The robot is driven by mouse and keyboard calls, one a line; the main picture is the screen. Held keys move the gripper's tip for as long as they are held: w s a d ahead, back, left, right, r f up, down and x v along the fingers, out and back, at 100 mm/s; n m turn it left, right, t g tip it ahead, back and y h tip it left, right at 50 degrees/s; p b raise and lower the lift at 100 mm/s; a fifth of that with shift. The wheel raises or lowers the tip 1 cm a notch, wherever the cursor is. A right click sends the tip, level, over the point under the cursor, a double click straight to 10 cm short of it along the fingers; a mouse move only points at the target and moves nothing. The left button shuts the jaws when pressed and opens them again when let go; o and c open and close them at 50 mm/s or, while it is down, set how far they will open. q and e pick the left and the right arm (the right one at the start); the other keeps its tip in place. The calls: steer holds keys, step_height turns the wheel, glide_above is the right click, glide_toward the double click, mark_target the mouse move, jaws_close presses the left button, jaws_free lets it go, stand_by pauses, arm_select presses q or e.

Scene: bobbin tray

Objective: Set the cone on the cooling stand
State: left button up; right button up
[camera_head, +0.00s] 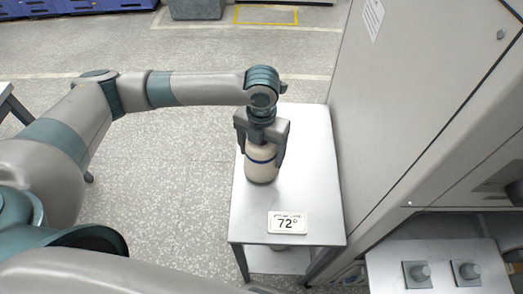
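My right gripper is out of view.
A large grey cabinet (420,90) rises close along the stand's right side. At the lower right, a metal surface (385,277) carries two grey pegs (419,272). The stand's top is clear behind and right of the cone. Speckled floor lies open to the left.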

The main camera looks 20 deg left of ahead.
arm_select(q)
steer(key=o, duration=1.3)
steer(key=shift+f, duration=0.1)
steer(key=shift+o, duration=0.2)
steer(key=shift+r, duration=0.2)
steer(key=shift+r, duration=0.25)
step_height(320, 180, up, 10)
steer(key=b, duration=0.3)
steer(key=shift+r, duration=0.7)
